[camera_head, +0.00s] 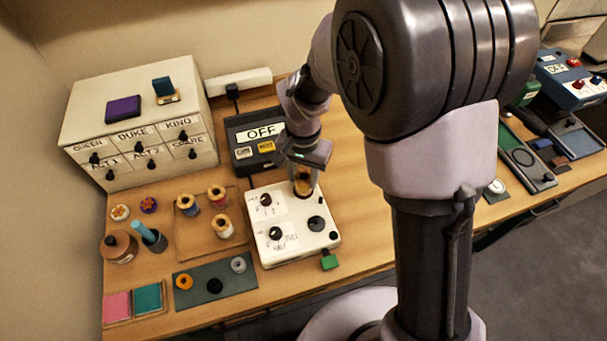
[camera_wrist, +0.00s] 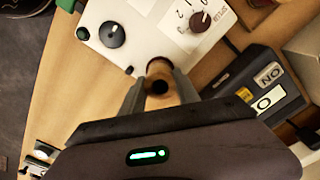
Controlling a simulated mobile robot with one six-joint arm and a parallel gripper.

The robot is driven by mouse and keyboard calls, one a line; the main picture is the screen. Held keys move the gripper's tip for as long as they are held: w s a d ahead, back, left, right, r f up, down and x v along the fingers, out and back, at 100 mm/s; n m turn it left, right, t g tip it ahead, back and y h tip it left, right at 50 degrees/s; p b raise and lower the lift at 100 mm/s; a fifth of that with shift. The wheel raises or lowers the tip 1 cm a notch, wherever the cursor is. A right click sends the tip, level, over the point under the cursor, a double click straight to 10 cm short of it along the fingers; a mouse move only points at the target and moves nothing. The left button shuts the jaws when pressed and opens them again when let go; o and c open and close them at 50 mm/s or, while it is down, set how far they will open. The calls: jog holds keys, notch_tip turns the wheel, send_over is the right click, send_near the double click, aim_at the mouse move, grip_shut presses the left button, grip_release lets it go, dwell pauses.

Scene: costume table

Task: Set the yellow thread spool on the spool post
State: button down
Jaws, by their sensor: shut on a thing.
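My gripper (camera_head: 304,180) is shut on a spool with tan-orange ends, which I take to be the yellow thread spool (camera_head: 303,189). It is at the back right corner of the white machine box (camera_head: 285,251). In the wrist view the spool (camera_wrist: 159,67) sits between the two fingers, end-on, with a dark hole in its middle, in front of the box's corner (camera_wrist: 140,45). I cannot tell whether it touches the box. I cannot make out the spool post; it may be hidden behind the spool or fingers.
A black OFF box (camera_head: 252,153) stands behind. A wooden tray (camera_head: 205,243) with several spools lies left, and a grey-green mat (camera_head: 228,288) with rings lies in front.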

jog(key=shift+f, duration=0.4)
jog(key=c, duration=1.2)
grip_release()
jog(key=shift+o, duration=0.2)
notch_tip(320, 180, up, 11)
jog(key=p, duration=0.8)
jog(key=shift+r, duration=0.1)
